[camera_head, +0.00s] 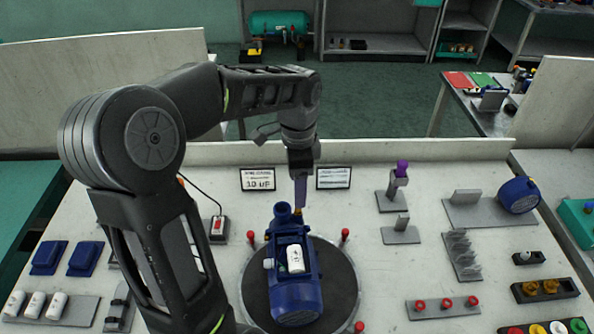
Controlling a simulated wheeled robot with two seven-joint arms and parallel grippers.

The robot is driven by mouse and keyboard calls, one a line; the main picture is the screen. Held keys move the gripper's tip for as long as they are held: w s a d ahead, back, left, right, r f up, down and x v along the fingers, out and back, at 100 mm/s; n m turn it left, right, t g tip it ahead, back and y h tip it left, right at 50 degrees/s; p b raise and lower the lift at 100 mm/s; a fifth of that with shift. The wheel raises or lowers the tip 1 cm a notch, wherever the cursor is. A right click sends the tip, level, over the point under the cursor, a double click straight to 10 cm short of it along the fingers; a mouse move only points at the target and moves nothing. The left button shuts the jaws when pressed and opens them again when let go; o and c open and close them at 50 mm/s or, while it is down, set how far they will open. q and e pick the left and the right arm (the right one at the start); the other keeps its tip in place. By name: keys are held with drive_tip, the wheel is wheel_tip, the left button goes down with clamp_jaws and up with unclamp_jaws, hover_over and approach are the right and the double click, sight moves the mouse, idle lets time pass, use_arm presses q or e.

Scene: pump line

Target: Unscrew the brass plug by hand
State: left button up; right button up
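A blue pump (297,300) stands on a dark round turntable (345,285) at the front middle of the bench. A small brass-coloured spot, which looks like the brass plug (297,211), shows at the pump's far end, beside its blue upright port. My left gripper (300,203) points down at this spot from above. A narrow purple-blue piece shows at its tip; I cannot tell whether it is the fingers or something held. The fingertips are too small to tell open from shut, or touching from apart. My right gripper is out of view.
Red-topped pegs (345,234) stand around the turntable. Two label plates (333,178) stand behind the pump. A stand with a purple-topped piece (402,168) is to the right, near a blue motor part (518,195). White cylinders (36,304) and blue blocks (85,258) lie left.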

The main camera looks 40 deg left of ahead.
sight(298, 210)
use_arm(q)
drive_tip(key=shift+s+d, duration=0.1)
drive_tip(key=shift+f, duration=0.1)
drive_tip(key=shift+f+b, duration=1.75)
drive_tip(key=shift+f, duration=0.25)
drive_tip(key=shift+f+b, duration=0.4)
drive_tip(key=shift+f, duration=0.2)
drive_tip(key=shift+r, duration=0.2)
drive_tip(key=shift+f, duration=0.1)
drive_tip(key=shift+f, duration=0.15)
drive_tip(key=shift+f+b, duration=0.4)
drive_tip(key=shift+f, duration=0.35)
